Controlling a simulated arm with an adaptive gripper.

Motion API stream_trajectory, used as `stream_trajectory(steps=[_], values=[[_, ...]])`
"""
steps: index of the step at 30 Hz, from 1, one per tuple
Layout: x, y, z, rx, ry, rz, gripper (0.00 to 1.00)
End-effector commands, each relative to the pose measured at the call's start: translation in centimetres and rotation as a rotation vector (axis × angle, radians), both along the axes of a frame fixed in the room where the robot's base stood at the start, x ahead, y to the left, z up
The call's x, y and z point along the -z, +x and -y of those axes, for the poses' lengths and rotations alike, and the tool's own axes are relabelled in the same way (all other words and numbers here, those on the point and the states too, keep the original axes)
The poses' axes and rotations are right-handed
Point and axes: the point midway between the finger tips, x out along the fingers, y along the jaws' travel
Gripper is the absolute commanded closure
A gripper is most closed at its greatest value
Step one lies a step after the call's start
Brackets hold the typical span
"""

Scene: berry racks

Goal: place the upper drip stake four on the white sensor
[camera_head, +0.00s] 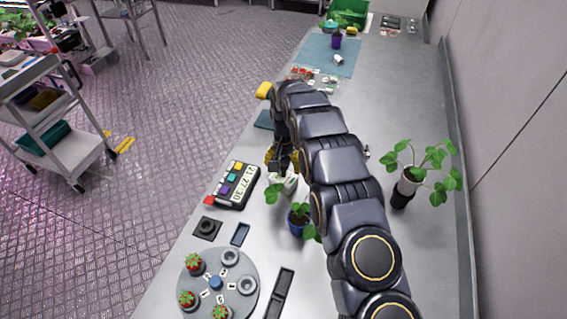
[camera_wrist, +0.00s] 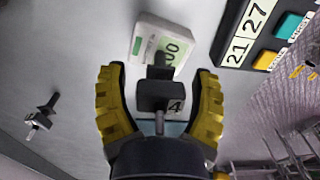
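The white sensor (camera_wrist: 145,42), a small white box with a green display, lies on the grey table beyond my fingertips; in the head view a white piece of it (camera_head: 291,184) shows below my gripper (camera_head: 280,160). My gripper (camera_wrist: 162,70) has its yellow fingers wide apart. Between them is the dark drip stake labelled 4 (camera_wrist: 152,93), with a thin metal shaft toward my palm. Gaps show on both sides of it. Its dark far end overlaps the sensor's near edge in the picture; I cannot tell whether they touch. A second dark stake (camera_wrist: 40,118) is at the left.
A black timer box with coloured buttons (camera_head: 233,185) lies left of the sensor. A potted plant (camera_head: 298,221) stands close in front, and another (camera_head: 408,182) stands at the right. A round carousel with strawberries (camera_head: 216,282) is nearer. The table's right side has free room.

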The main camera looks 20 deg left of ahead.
Motion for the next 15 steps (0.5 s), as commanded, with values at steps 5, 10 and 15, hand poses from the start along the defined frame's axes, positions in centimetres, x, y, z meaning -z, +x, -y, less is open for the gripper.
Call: stream_trajectory(steps=[5,10,15], values=[[0.0,0.0,0.0,0.0,0.0,0.0,0.35],[-0.3,0.0,0.0,0.0,0.001,0.001,0.35],[-2.4,0.1,0.0,0.0,0.003,0.005,0.35]])
